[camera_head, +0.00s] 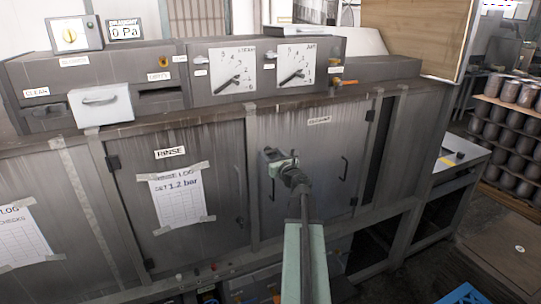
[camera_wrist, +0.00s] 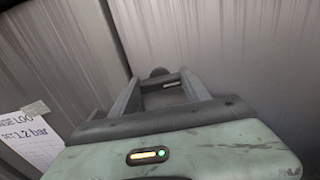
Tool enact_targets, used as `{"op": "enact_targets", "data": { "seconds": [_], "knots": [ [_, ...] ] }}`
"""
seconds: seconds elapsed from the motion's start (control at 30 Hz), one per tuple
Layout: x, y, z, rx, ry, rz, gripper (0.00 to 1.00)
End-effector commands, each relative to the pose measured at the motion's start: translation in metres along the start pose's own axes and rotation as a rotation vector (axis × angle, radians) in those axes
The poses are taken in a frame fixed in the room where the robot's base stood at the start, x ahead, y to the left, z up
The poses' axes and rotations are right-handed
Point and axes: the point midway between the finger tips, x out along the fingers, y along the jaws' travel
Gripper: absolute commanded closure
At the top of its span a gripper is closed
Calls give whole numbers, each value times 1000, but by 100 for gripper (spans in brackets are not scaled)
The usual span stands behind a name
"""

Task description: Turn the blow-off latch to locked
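I cannot tell for certain which part is the blow-off latch. An orange lever (camera_head: 344,82) sits on the upper panel, right of the right gauge. The right cabinet door (camera_head: 325,150) has a small label (camera_head: 319,120) too blurred to read, and dark upright handles (camera_head: 345,166) on it. My gripper (camera_head: 278,158) is in front of that door's left part. In the wrist view my gripper (camera_wrist: 158,80) has its fingers apart, with a small dark rounded thing (camera_wrist: 158,72) just beyond the tips. I cannot tell whether they touch it.
The left door carries a RINSE label (camera_head: 171,153) and a taped log sheet (camera_head: 181,196). Two gauges (camera_head: 232,70) and a white drawer front (camera_head: 100,104) stand above. A blue crate (camera_head: 465,294) is at lower right.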

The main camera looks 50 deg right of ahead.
Motion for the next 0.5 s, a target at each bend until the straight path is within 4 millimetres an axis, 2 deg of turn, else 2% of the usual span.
{"op": "enact_targets", "data": {
  "seconds": [0.03,0.27,0.5],
  "knots": [
    [2,7,0,0,0,8,86],
    [1,3,0,-22,0,4,86],
    [1,3,0,-138,0,4,86]
  ]
}}
